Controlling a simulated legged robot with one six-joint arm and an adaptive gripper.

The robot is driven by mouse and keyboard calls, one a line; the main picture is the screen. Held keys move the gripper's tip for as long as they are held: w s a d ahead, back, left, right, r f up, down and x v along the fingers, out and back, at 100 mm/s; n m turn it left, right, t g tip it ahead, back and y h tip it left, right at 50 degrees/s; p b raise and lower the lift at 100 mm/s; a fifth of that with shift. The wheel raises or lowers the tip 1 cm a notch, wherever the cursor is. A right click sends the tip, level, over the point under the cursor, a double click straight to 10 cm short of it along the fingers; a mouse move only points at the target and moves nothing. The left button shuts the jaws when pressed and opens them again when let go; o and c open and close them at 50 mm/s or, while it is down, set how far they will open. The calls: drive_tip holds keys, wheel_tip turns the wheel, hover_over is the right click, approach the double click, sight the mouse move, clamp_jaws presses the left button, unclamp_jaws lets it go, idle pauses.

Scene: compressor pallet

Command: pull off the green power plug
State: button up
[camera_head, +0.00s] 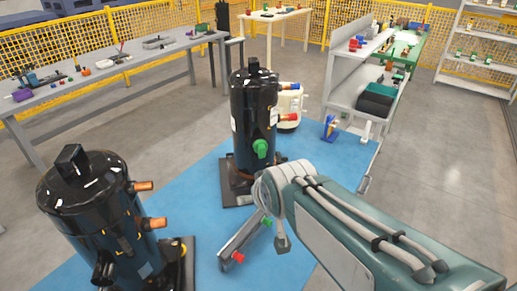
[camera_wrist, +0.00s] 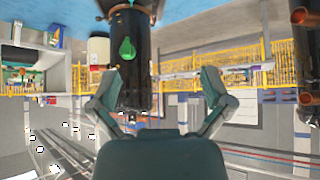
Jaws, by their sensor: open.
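The green power plug (camera_head: 261,147) sits on the front of the black compressor (camera_head: 254,105) in the middle of the head view. In the wrist view, which is upside down, the plug (camera_wrist: 126,48) shows on the compressor (camera_wrist: 133,80), above and left of the middle. My gripper (camera_wrist: 159,73) is open and empty, with its two fingers spread. The compressor shows between and beyond the fingers. The plug appears apart from both fingers. In the head view I cannot make out the fingers; my arm fills the lower right.
A second black compressor (camera_head: 92,210) with copper stubs stands at lower left. A cream tank (camera_head: 289,106) stands behind the middle compressor. A grey bar (camera_head: 243,246) with red and green ends lies near my arm. The blue mat (camera_head: 200,205) has bare room between the compressors.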

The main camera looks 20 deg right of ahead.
drive_tip(key=w+d+f+t, duration=0.2)
drive_tip(key=w, duration=0.4)
drive_tip(key=w+d+f+t, duration=0.2)
drive_tip(key=w, duration=0.4)
drive_tip(key=m+t+h, duration=0.1)
drive_tip(key=t+h, duration=0.1)
approach(262, 154)
drive_tip(key=a+r, duration=0.2)
drive_tip(key=a, duration=0.1)
drive_tip(key=w+d+f+t+h, duration=0.1)
drive_tip(key=w+d+f+t, duration=0.1)
drive_tip(key=f, duration=0.3)
drive_tip(key=shift+w+d+m+t, duration=0.3)
drive_tip(key=shift+d+m+t, duration=0.1)
drive_tip(key=shift+d+t, duration=0.4)
drive_tip(key=shift+a+f, duration=0.1)
drive_tip(key=shift+w+d, duration=0.3)
drive_tip(key=shift+w, duration=1.15)
drive_tip(key=shift+w+d, duration=0.25)
drive_tip(key=shift+w, duration=1.25)
drive_tip(key=shift+w+d, duration=0.3)
drive_tip(key=shift+w, duration=1.15)
drive_tip(key=c, duration=1.3)
